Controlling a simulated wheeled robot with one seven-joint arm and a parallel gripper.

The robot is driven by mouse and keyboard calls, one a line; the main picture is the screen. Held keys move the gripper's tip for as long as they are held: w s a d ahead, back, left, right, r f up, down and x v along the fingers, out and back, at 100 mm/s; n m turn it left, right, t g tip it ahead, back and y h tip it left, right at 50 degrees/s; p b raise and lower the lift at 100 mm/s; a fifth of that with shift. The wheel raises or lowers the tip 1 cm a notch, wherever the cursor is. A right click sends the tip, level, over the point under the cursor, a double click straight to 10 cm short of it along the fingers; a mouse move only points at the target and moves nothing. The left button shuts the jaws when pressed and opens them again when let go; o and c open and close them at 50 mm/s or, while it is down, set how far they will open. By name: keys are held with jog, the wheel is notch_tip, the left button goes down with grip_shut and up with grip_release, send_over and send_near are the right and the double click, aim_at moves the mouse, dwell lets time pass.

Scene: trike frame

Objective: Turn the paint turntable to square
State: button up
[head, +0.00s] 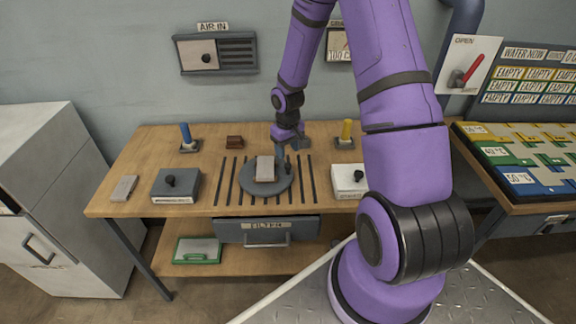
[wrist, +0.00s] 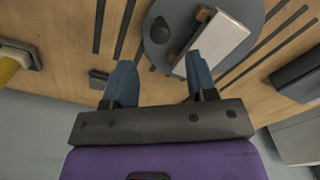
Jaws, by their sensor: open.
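The paint turntable (head: 250,182) is a round blue-grey disc on the middle of the wooden bench. My gripper (head: 296,146) is open and empty behind the turntable's far right edge. In the wrist view its blue fingers (wrist: 161,80) are spread, apart from the knob; the right finger overlaps the block's near end.
Dark strips (head: 309,180) line the bench around the turntable. A blue handle (head: 186,137) and a yellow handle (head: 346,131) stand at the back. A dark knobbed box (head: 176,186) is on the left, a white knobbed box (head: 347,180) on the right. A brown block (head: 234,142) lies behind.

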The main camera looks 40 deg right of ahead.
aim_at(288, 164)
notch_tip(288, 164, down, 8)
jog(key=shift+r, duration=0.25)
jog(key=shift+c, duration=0.2)
grip_shut()
